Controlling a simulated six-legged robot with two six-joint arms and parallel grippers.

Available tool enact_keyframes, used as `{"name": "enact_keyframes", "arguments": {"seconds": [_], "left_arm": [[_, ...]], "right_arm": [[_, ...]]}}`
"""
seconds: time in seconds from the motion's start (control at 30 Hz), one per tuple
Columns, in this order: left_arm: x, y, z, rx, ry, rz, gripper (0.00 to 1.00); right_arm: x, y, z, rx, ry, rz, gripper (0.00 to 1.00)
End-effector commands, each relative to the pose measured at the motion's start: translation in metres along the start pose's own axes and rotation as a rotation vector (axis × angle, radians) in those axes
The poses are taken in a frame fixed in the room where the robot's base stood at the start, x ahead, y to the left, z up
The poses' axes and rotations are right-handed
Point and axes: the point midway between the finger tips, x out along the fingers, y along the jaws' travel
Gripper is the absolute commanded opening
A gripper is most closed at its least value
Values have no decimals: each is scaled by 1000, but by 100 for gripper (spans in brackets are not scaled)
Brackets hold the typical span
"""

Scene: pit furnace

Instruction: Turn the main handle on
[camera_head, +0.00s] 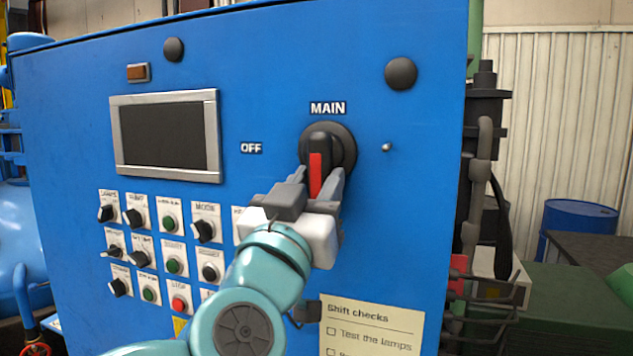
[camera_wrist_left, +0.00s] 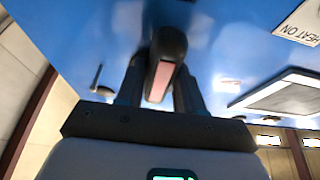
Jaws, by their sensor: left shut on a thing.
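The main handle (camera_head: 318,160) is a black rotary knob with a red stripe, on the blue panel (camera_head: 270,65) under the MAIN label. Its grip is about upright, with the red stripe running down. The OFF label (camera_head: 251,147) is to its left. My left gripper (camera_head: 320,185) reaches up from below and is shut on the handle's lower part, one finger each side. In the left wrist view the handle (camera_wrist_left: 164,70) with its pinkish-red face lies between the fingers. My right gripper is in neither view.
A dark screen (camera_head: 165,136) and rows of small switches and buttons (camera_head: 178,303) are left of my gripper. A small metal peg (camera_head: 386,147) is right of the handle. A paper note (camera_head: 370,327) is below. Pipes (camera_head: 482,150) run past the panel's right edge.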

Motion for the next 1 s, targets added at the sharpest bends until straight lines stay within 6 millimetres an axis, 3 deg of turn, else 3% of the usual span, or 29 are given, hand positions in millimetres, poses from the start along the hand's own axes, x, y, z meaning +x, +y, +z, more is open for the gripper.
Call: {"name": "enact_keyframes", "arguments": {"seconds": [0.47,0.5,0.53,0.87,1.0], "left_arm": [[0,0,-3,-15,6,-7,0],[0,0,-3,-15,6,-7,46],[0,0,-3,-15,6,-7,56],[-2,1,-1,-12,3,-5,57],[-19,1,0,-14,5,-6,57]], "right_arm": [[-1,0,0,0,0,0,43],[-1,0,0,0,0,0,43],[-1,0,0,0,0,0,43],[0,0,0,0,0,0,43],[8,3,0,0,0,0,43]]}}
